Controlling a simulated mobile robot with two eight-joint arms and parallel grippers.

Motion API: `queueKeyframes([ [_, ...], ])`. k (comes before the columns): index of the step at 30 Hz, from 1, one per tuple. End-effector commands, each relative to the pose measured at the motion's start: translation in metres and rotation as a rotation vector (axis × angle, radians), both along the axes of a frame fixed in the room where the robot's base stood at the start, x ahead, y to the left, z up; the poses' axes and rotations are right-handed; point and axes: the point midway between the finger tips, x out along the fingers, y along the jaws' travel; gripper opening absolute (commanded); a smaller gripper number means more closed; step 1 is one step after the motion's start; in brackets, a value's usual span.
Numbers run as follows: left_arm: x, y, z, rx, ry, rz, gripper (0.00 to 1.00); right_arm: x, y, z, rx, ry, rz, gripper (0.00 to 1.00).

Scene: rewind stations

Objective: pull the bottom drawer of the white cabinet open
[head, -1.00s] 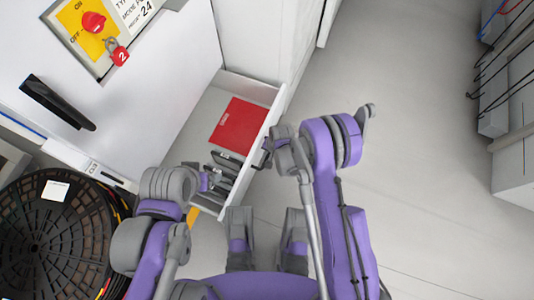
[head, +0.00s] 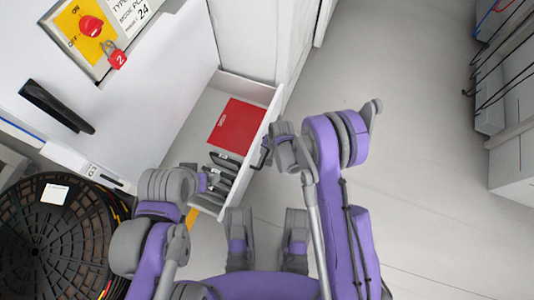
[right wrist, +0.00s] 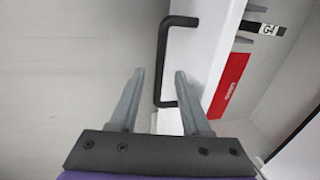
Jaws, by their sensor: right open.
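The white cabinet (head: 150,100) fills the upper left of the head view. Its low drawer (head: 262,132) stands pulled out over the floor, with its inside showing. A black bar handle (right wrist: 161,62) is on the drawer front; part of it shows in the head view (head: 264,158). My right gripper (head: 270,146) is at the drawer front by the handle. In the right wrist view its two fingers (right wrist: 159,74) are apart, with the handle bar between and ahead of them, not clamped. My left gripper (head: 208,182) overlaps the drawer's near end; its jaws are unclear.
In the drawer lie a red flat item (head: 237,126) and several dark items (head: 222,172). A black cable reel (head: 45,235) stands at lower left. The cabinet front bears a black handle (head: 55,105) and a red padlock (head: 114,55). The floor (head: 420,170) at right is clear.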

Motion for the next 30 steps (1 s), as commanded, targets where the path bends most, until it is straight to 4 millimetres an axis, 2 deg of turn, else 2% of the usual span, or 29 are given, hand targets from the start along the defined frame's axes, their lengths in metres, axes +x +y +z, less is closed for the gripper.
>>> queueKeyframes([
  [1,-0.001,0.000,0.005,0.000,0.000,0.000,0.84,-0.001,-0.002,0.014,0.000,0.000,-0.001,0.47],
  [6,-0.002,0.000,0.013,0.000,-0.002,0.000,0.84,-0.004,-0.009,0.048,0.000,0.000,-0.001,0.47],
  [12,-0.003,0.000,0.019,0.000,-0.003,0.000,0.84,-0.005,-0.013,0.071,0.000,0.000,-0.001,0.47],
  [30,-0.003,0.000,0.020,0.000,-0.003,0.000,0.84,-0.005,-0.014,0.076,0.000,0.000,-0.001,0.47],
])
